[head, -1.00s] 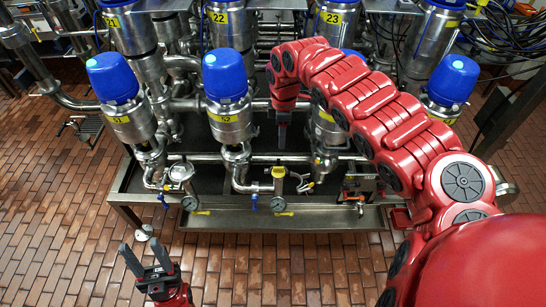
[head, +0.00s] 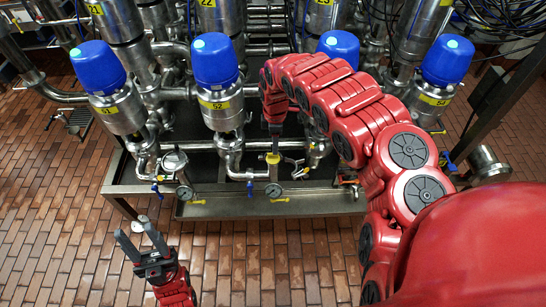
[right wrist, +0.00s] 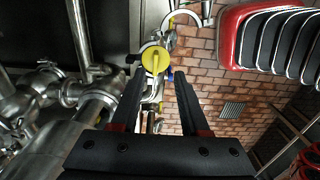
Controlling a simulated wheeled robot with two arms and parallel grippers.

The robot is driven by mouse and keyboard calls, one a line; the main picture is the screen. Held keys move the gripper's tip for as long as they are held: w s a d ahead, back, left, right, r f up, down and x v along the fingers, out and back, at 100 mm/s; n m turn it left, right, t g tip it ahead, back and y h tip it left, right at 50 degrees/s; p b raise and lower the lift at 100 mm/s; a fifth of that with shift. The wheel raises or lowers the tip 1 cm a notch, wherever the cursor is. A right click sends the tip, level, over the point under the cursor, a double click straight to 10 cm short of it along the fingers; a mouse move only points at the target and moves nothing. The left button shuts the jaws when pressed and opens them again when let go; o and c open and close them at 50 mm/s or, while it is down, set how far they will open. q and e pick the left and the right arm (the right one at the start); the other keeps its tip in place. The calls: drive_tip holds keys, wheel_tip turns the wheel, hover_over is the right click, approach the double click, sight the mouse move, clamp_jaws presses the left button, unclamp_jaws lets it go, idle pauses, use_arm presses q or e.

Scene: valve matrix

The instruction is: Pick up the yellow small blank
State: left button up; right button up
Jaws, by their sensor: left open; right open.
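The yellow small blank (right wrist: 155,60) shows in the right wrist view as a round yellow disc with a raised grip bar, on a pipe fitting. It lies ahead of my open right gripper (right wrist: 155,82), between the lines of its fingers, with nothing held. In the head view the blank (head: 273,158) is a small yellow spot just below my right gripper (head: 274,137), which points down at it. I cannot tell there whether they touch. My left gripper (head: 140,240) is open and empty over the brick floor, far from the blank.
Steel pipes and blue-capped valves (head: 216,62) stand close behind and beside my right gripper. A pressure gauge (head: 273,191) sits just below the blank. A metal tray edge (head: 235,210) runs along the front. The brick floor (head: 250,260) before it is clear.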

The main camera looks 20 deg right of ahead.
drive_tip(key=shift+w+a+f, duration=0.15)
drive_tip(key=shift+w+f, duration=0.05)
drive_tip(key=shift+f, duration=0.3)
drive_tip(key=f, duration=0.1)
drive_tip(key=f+p, duration=0.1)
drive_tip(key=shift+w+a+f+p, duration=0.15)
drive_tip(key=shift+w+f+p, duration=0.05)
drive_tip(key=shift+f+p, duration=0.1)
drive_tip(key=shift+f, duration=0.9)
clamp_jaws()
